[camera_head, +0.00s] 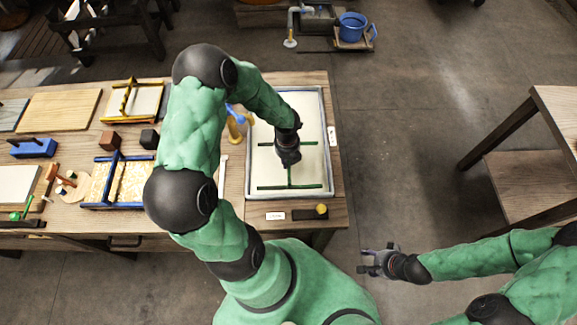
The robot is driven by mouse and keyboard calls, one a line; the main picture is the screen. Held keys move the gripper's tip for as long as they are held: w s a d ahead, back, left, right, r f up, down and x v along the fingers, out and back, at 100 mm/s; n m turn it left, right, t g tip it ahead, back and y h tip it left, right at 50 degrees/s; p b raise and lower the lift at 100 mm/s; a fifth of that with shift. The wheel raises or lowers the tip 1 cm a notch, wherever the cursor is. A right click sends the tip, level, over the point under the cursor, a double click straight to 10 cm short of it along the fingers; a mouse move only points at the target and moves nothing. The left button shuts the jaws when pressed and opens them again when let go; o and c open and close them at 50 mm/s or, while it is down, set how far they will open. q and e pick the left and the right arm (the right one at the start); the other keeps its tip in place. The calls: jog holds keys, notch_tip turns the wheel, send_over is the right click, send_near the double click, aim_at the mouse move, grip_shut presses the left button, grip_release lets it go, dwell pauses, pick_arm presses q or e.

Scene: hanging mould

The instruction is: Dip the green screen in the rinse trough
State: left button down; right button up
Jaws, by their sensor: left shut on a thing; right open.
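The green screen (290,187) shows as two green cross bars with a green bar between them. It lies within the outline of the rinse trough (328,162), a grey-rimmed tray with pale contents on the right end of the table. I cannot tell how deep it sits in the trough. My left gripper (289,160) points down over the middle of the screen, shut on its middle bar, and hides part of it. My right gripper (368,262) is open and empty, over the floor right of the table's front edge.
A blue-framed screen (116,158), a yellow-framed screen (132,84), dark blocks and boards stand on the table's left part. A yellow stand (236,128) is close to the trough's left side. Another table (560,110) is at right; floor between is clear.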

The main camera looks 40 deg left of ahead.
pick_arm(q)
jog(key=shift+r+p, duration=3.6)
jog(key=shift+r, duration=0.3)
jog(key=shift+r, duration=0.1)
notch_tip(320, 180, up, 4)
jog(key=p, duration=0.4)
